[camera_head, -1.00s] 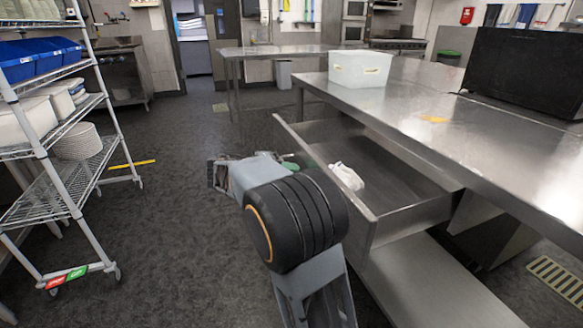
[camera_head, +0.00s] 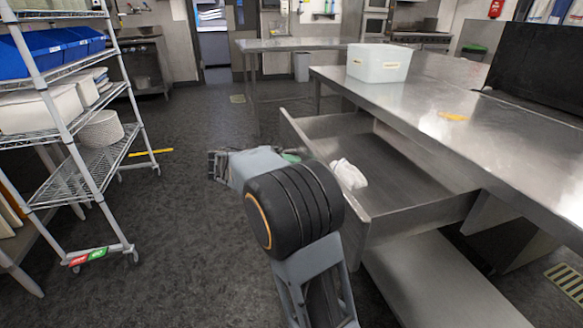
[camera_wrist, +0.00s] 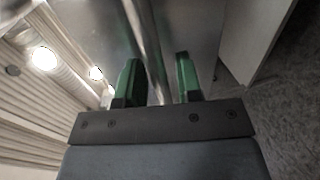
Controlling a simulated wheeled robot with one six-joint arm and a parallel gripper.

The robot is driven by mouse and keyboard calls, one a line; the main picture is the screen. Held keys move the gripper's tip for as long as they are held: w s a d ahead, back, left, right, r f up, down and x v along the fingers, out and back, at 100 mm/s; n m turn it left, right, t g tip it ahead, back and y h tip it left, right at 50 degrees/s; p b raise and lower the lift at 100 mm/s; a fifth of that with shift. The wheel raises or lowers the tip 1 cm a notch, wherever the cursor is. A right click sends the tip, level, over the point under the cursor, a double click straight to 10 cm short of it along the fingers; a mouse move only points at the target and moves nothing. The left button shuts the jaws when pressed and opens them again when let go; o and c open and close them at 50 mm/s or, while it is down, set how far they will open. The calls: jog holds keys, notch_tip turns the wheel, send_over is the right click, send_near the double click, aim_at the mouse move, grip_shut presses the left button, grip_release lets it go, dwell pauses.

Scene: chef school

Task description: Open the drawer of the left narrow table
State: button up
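The metal drawer (camera_head: 420,198) of the steel table (camera_head: 400,92) stands far out from under the tabletop. A crumpled white item (camera_head: 348,174) lies inside it near the front. My gripper (camera_head: 288,157) is at the drawer's front panel, mostly hidden behind my arm; a bit of green finger shows. In the wrist view, the two green fingers of my gripper (camera_wrist: 159,80) are apart, one on each side of a metal edge (camera_wrist: 150,45) that looks like the front panel's rim. A gap shows between the rim and the right finger.
A white bin (camera_head: 378,63) and a black box (camera_head: 535,70) stand on the tabletop. A lower shelf (camera_head: 430,285) runs under the drawer. A wire rack (camera_head: 75,175) with blue bins stands at the left.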

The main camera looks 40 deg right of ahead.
jog(key=shift+o, duration=0.4)
jog(key=shift+a, duration=0.1)
jog(key=p+v, duration=0.4)
jog(key=v, duration=0.9)
jog(key=shift+w+a, duration=0.2)
jog(key=shift+a, duration=0.1)
jog(key=shift+r, duration=0.1)
jog(key=s+a+r+n+t+y+p, duration=0.2)
jog(key=s+r+y+p, duration=0.5)
jog(key=p, duration=0.7)
jog(key=s+a+r+n+t+y+p, duration=0.1)
jog(key=s+a+r+t+y+p, duration=0.3)
jog(key=s+r+p, duration=0.7)
jog(key=s+t+y+p, duration=0.1)
jog(key=t+y+p, duration=0.1)
jog(key=y+p, duration=0.1)
jog(key=shift+r+n+y, duration=0.3)
jog(key=shift+n+y, duration=0.1)
